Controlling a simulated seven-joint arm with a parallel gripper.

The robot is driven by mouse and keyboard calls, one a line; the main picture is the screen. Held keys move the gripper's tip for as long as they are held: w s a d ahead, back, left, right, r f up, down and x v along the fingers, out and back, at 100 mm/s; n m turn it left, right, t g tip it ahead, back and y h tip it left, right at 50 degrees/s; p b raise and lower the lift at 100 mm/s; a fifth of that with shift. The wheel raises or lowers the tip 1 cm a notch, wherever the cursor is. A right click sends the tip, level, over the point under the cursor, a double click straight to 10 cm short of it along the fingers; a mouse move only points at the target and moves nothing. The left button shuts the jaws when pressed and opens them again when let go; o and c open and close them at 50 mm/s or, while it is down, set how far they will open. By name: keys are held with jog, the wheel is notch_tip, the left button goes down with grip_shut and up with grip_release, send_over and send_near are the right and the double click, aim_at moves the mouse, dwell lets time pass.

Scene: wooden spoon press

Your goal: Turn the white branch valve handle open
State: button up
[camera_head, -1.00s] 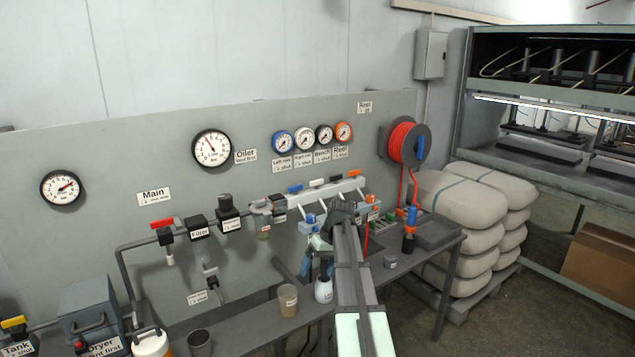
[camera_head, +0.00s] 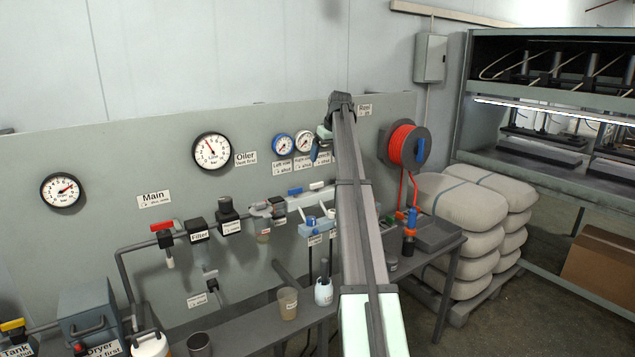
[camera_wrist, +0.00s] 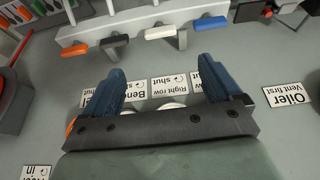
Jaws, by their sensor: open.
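The white valve handle (camera_head: 317,185) sits on the pale manifold, right of the blue handle (camera_head: 295,190). In the wrist view the white handle (camera_wrist: 162,32) lies across its short stem, between the black handle (camera_wrist: 115,41) and the blue one, with the orange handle (camera_wrist: 74,50) beyond the black. My gripper (camera_head: 318,146) is raised in front of the panel above the manifold. In the wrist view my gripper (camera_wrist: 160,68) has its blue fingers wide apart and empty, with the white handle ahead of the gap, apart from them. My arm hides the black and orange handles in the head view.
Labels, including the right row label (camera_wrist: 168,87), lie behind the fingers. Gauges, such as the left row gauge (camera_head: 282,145), are close to my gripper. A red hose reel (camera_head: 405,145) hangs to the right. Cups and bottles stand on the bench below.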

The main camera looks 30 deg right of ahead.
aim_at(317, 183)
jog(key=x, duration=1.3)
jog(key=shift+f, duration=0.2)
jog(key=c, duration=1.1)
jog(key=shift+o, duration=0.2)
